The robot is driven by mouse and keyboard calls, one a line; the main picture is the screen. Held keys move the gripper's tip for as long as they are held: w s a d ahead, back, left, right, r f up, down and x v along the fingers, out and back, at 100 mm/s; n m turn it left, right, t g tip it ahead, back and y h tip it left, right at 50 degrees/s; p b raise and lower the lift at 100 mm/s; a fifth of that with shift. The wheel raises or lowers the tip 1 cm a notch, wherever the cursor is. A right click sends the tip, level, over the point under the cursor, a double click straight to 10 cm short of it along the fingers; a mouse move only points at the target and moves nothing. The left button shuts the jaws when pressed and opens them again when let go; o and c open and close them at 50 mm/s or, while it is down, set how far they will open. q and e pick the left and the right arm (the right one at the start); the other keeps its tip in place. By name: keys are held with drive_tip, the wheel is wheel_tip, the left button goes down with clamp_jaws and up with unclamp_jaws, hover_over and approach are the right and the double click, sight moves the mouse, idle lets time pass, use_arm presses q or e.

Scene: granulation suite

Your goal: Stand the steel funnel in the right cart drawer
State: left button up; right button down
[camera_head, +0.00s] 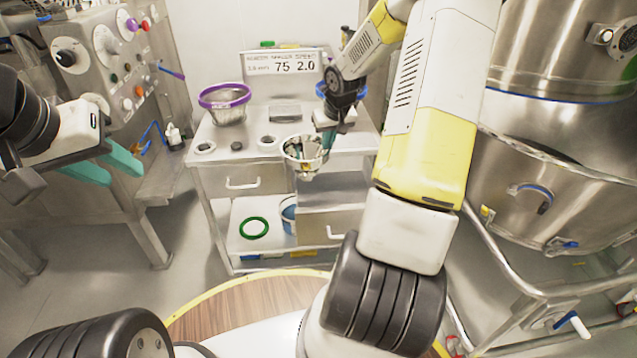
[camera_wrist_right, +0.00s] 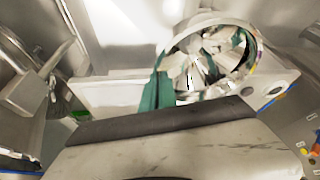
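The steel funnel (camera_head: 303,152) is a shiny cone with its wide mouth up and its narrow end down. It hangs above the open right cart drawer (camera_head: 330,224), near the drawer's left side. My right gripper (camera_head: 328,138) is shut on the funnel's rim at its right side. In the right wrist view the funnel (camera_wrist_right: 212,62) sits at the teal fingers (camera_wrist_right: 157,92), its inside full of reflections. The drawer's inside is largely hidden by the funnel and my right arm. My left gripper (camera_head: 108,167) is open and empty, at the far left, away from the cart.
The cart top (camera_head: 215,150) holds a purple-rimmed bowl (camera_head: 226,104), small rings and a display (camera_head: 284,66). The left drawer (camera_head: 243,182) is shut. A green ring (camera_head: 254,228) and a blue container (camera_head: 288,214) are on the lower shelf. Large steel vessels (camera_head: 545,170) stand right.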

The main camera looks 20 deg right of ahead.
drive_tip(key=d+f+n, duration=0.2)
drive_tip(key=d+f, duration=0.4)
drive_tip(key=d, duration=0.4)
wheel_tip(320, 180, down, 10)
drive_tip(key=shift+s+d+y, duration=0.15)
drive_tip(key=shift+s+y, duration=0.25)
drive_tip(key=shift+f, duration=0.15)
drive_tip(key=c, duration=1.7)
unclamp_jaws()
